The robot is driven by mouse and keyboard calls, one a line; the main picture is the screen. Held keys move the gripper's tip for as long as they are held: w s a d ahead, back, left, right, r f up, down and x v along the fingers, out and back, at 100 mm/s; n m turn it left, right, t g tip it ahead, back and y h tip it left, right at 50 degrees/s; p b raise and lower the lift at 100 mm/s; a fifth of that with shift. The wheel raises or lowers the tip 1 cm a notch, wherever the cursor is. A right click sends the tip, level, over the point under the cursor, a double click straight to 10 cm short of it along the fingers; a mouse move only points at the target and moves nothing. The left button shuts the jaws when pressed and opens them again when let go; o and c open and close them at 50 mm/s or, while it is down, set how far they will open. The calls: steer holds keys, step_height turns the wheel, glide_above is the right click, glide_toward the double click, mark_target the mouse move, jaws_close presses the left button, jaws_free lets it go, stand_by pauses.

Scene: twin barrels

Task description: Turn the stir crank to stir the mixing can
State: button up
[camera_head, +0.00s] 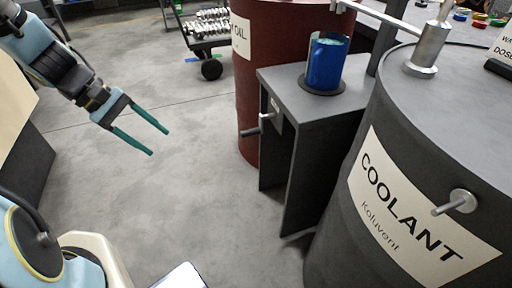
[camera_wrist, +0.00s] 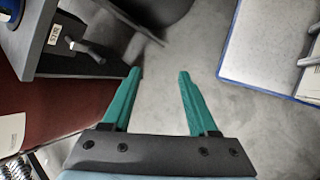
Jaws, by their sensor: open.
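The stir crank (camera_head: 258,127) is a small grey handle on the front side of a dark grey stand (camera_head: 300,95) between two barrels. In the wrist view the crank (camera_wrist: 86,48) is at the upper left, beside a small label. The mixing can (camera_head: 325,64) is blue and stands upright on a dark round pad on the stand's top; its blue side (camera_wrist: 6,10) shows at the wrist view's top left corner. My gripper (camera_head: 159,141) has green fingers spread apart, empty, in mid-air well left of the crank. It also shows in the wrist view (camera_wrist: 158,75).
A dark grey COOLANT barrel (camera_head: 385,190) with a tap stands right of the stand. A dark red OIL barrel (camera_head: 270,50) stands behind it at left. A wheeled cart (camera_head: 208,42) is at the back. Floor between my gripper and the stand is clear.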

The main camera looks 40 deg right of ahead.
steer(key=d+f+n+g+h+b, duration=0.2)
steer(key=d+f+h+b, duration=0.3)
steer(key=d+f+b, duration=0.6)
steer(key=n+h+b, duration=0.4)
steer(key=h+b, duration=0.2)
steer(key=b, duration=0.3)
glide_toward(260, 131)
steer(key=w, duration=0.1)
steer(key=b+x, duration=0.1)
steer(key=x, duration=0.2)
steer(key=b+x, duration=0.1)
steer(key=x, duration=0.2)
steer(key=b+x, duration=0.1)
steer(key=x, duration=0.3)
steer(key=shift+d+f, duration=0.15)
steer(key=shift+f, duration=0.2)
jaws_close()
